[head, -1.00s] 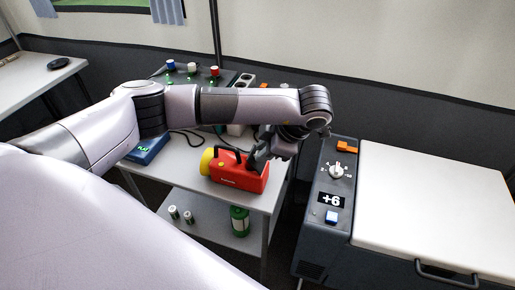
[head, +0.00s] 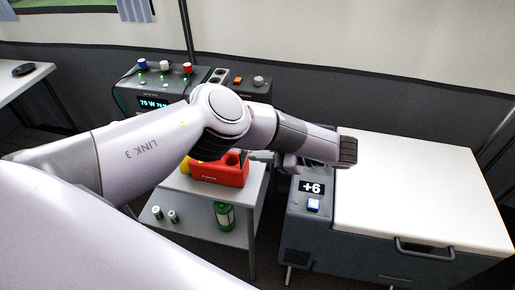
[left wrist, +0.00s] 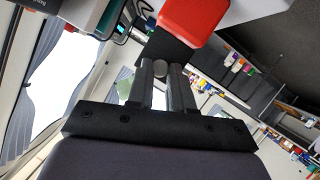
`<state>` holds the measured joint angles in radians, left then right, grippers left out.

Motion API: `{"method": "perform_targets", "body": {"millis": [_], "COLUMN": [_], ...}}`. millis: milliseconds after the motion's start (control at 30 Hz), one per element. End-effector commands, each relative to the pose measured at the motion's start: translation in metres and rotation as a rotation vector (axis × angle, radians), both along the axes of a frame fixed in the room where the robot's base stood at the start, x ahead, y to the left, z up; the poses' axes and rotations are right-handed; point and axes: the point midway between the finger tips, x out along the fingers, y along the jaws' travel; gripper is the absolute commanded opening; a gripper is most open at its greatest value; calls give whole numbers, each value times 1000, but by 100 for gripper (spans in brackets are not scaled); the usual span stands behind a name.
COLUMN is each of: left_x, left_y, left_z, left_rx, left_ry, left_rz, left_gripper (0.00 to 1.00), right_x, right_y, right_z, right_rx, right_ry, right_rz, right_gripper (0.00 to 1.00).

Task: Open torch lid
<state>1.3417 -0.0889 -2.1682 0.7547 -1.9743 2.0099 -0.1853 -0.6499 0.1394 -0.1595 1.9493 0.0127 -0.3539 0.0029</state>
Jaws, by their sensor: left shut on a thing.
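The red torch (head: 220,172) lies on the small grey table, its yellow head to the left, partly hidden by my left arm. Its red body (left wrist: 194,14) also shows at the top of the left wrist view. A dark piece, which looks like the torch lid (left wrist: 165,48), is beside the red body at my fingertips. My left gripper (head: 262,156) is at the right end of the torch, largely hidden by the arm in the head view. In the left wrist view its fingers (left wrist: 160,72) are shut on the dark piece; the exact contact is unclear. My right gripper does not show.
A cooler with a white lid (head: 410,185) stands close to the right of the table. A dark power unit (head: 150,92) with coloured knobs is behind the arm. A green canister (head: 224,215) and two small cylinders (head: 165,214) stand on the lower shelf.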

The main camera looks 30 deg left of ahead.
Motion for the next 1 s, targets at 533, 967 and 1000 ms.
{"method": "perform_targets", "body": {"millis": [533, 967, 1000], "left_x": [0, 0, 0], "left_y": [-2, -3, -3], "left_z": [-3, -3, -3], "left_rx": [59, 58, 58], "left_ry": [17, 17, 17], "left_rz": [2, 1, 1], "left_gripper": [0, 47, 47], "right_x": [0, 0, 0], "right_y": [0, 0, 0], "right_z": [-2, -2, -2], "right_rx": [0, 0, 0], "right_ry": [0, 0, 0], "right_rz": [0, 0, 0], "right_gripper": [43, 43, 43]}}
